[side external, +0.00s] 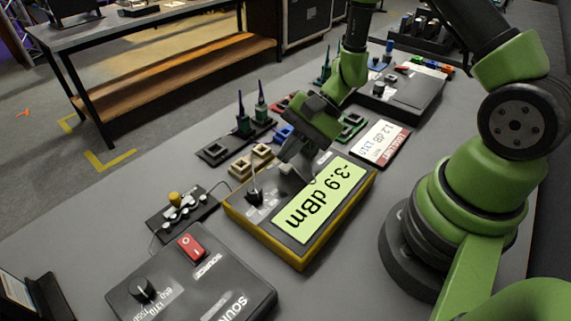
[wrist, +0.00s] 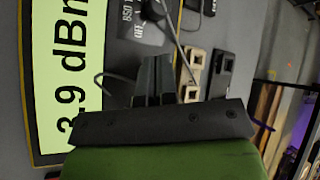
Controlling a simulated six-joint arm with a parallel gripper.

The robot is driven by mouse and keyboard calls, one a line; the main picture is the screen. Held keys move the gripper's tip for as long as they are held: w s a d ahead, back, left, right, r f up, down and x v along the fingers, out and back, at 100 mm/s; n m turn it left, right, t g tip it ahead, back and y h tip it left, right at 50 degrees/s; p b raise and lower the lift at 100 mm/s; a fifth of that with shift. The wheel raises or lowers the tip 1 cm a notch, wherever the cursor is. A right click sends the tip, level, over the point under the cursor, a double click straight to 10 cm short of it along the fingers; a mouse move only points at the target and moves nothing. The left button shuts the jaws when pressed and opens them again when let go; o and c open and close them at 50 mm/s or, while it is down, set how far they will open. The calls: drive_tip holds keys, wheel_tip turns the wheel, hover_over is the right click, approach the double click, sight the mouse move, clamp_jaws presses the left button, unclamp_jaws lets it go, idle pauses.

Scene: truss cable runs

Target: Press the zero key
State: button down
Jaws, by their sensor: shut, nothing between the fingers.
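The power meter (side external: 238,208) is a grey box with a yellow edge, lying on the bench. Its lit display (side external: 322,195) reads -3.9 dBm, and part of the display also shows in the wrist view (wrist: 70,60). My gripper (side external: 296,170) is over the meter's far part, beside the display, with its fingers pointing down. In the wrist view the fingers (wrist: 156,62) are together with nothing between them. The zero key is not clearly visible; the fingers and gripper body cover that part of the panel. I cannot tell whether the fingertips touch it.
A dark source box (side external: 190,285) with a red switch (side external: 192,247) stands in front. Beige blocks (side external: 250,160), a labelled card (side external: 381,141) and a black case (side external: 402,98) lie nearby.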

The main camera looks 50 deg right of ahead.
sight(288, 167)
drive_tip(key=shift+f, duration=0.1)
idle(0.5)
drive_tip(key=shift+f, duration=0.3)
drive_tip(key=shift+f, duration=0.6)
idle(0.7)
drive_tip(key=shift+r, duration=0.1)
drive_tip(key=shift+w+r, duration=0.1)
drive_tip(key=shift+r, duration=0.8)
drive_tip(key=shift+r, duration=2.55)
